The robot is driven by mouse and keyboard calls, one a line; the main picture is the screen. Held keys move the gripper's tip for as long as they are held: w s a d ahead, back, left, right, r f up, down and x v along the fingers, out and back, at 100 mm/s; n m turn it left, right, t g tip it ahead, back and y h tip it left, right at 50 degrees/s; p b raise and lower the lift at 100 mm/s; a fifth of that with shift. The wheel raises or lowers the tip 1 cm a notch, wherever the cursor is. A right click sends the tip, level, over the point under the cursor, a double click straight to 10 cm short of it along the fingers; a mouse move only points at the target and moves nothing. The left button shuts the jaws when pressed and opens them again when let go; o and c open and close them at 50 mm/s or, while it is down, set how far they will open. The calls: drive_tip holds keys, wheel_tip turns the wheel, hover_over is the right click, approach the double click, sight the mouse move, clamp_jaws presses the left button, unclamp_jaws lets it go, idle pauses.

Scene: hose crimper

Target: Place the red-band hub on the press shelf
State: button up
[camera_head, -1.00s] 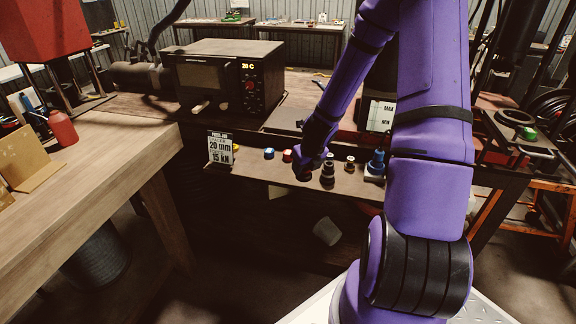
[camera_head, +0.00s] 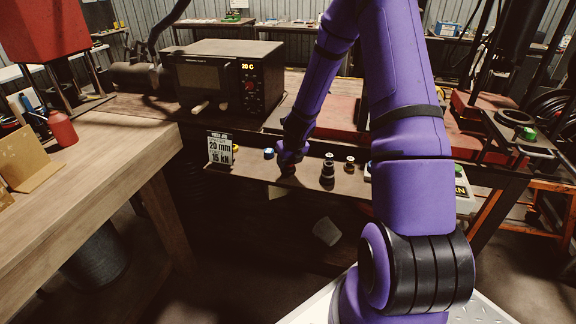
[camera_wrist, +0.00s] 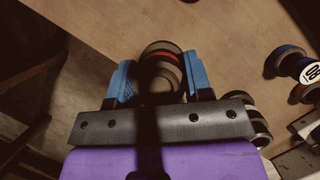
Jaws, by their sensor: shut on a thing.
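The red-band hub (camera_wrist: 162,52) is a dark round part with a red arc near its top. In the wrist view it sits between the two blue fingertips of my gripper (camera_wrist: 160,80), which are shut on it. The brown press shelf (camera_wrist: 225,25) lies below and behind the hub; I cannot tell whether the hub touches it. In the head view my gripper (camera_head: 288,163) is at the left-middle part of the shelf (camera_head: 252,172), and the hub is mostly hidden there.
Dark hubs (camera_head: 328,169) stand right of my gripper. A blue-banded part (camera_wrist: 287,58) lies at the wrist view's right.

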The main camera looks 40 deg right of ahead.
drive_tip(key=shift+f, duration=0.95)
drive_tip(key=shift+f, duration=0.1)
drive_tip(key=o, duration=1.3)
